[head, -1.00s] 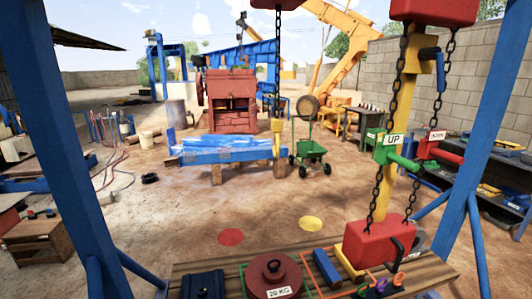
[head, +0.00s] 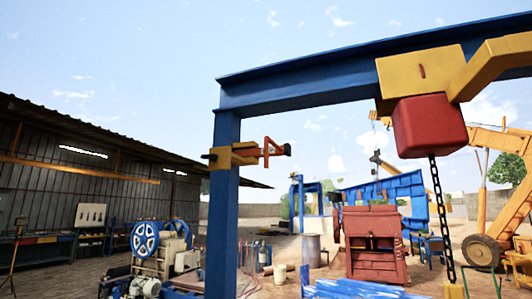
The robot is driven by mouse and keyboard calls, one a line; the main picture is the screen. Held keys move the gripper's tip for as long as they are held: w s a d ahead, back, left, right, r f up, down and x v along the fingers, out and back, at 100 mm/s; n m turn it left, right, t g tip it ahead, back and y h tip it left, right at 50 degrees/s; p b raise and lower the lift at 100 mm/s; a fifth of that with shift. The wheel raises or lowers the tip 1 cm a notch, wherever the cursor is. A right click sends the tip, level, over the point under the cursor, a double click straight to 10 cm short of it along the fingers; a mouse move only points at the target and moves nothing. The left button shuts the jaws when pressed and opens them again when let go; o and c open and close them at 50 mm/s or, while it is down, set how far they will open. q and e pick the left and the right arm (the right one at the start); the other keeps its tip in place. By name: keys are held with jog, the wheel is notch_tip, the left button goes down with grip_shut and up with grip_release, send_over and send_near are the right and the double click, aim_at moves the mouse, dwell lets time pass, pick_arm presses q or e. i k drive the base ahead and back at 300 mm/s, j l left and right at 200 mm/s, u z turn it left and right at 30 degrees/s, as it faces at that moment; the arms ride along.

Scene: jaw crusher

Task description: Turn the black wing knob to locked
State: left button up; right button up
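A yellow clamp bracket (head: 233,155) sits around the blue post (head: 224,190) left of centre in the head view. A small dark part (head: 208,156) sticks out on its left side; it may be the black wing knob, but it is too small to tell its shape or setting. An orange-red bracket (head: 270,147) with a black tip reaches out from its right side. Neither of my grippers is in view.
A blue beam (head: 310,76) runs overhead from the post. A red hoist block (head: 428,127) with a chain (head: 437,190) hangs at right. A red crusher (head: 374,245) stands behind. A shed (head: 85,160) and a machine with blue wheels (head: 146,238) are at left.

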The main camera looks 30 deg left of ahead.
aim_at(213, 157)
jog(key=u, duration=1.35)
